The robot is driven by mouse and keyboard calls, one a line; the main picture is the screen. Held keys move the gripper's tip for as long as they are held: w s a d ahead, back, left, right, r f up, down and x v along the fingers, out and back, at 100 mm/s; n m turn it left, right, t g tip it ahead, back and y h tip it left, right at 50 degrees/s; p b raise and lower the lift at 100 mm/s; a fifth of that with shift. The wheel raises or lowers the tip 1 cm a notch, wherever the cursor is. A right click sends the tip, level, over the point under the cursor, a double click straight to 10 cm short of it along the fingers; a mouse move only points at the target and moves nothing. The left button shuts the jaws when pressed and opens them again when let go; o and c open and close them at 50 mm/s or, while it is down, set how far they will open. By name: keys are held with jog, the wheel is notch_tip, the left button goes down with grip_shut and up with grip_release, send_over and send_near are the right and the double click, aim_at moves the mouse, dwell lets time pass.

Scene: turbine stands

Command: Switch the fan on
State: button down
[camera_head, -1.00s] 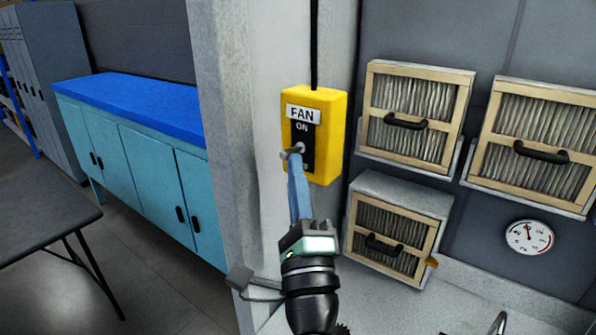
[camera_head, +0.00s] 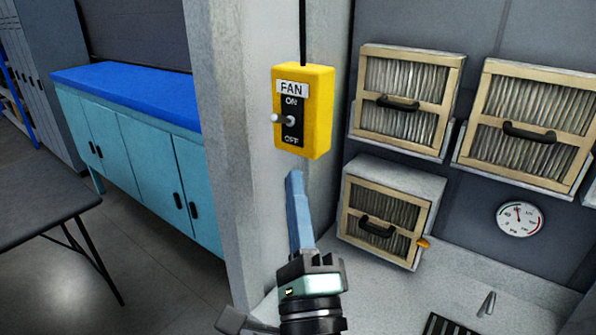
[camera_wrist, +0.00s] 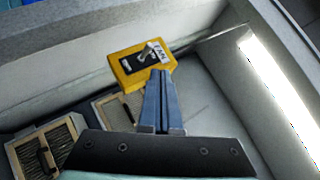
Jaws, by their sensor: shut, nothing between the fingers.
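The yellow fan switch box (camera_head: 318,110) is fixed to a pale grey post, with a FAN label and ON above OFF on a black plate. Its metal toggle lever (camera_head: 283,119) sticks out to the left, about level, between the two words. My gripper (camera_head: 294,174) is shut and empty, its blue fingers pointing up just below the box, apart from the lever in the head view.
Framed filters with black handles (camera_head: 405,103) hang on the wall to the right, one lower (camera_head: 390,212) close beside my gripper. A round gauge (camera_head: 520,219) is further right. A blue-topped cabinet (camera_head: 130,95) and a dark table (camera_head: 40,205) stand at left.

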jog(key=s, duration=0.3)
jog(key=shift+s+d, duration=0.15)
jog(key=shift+s, duration=0.2)
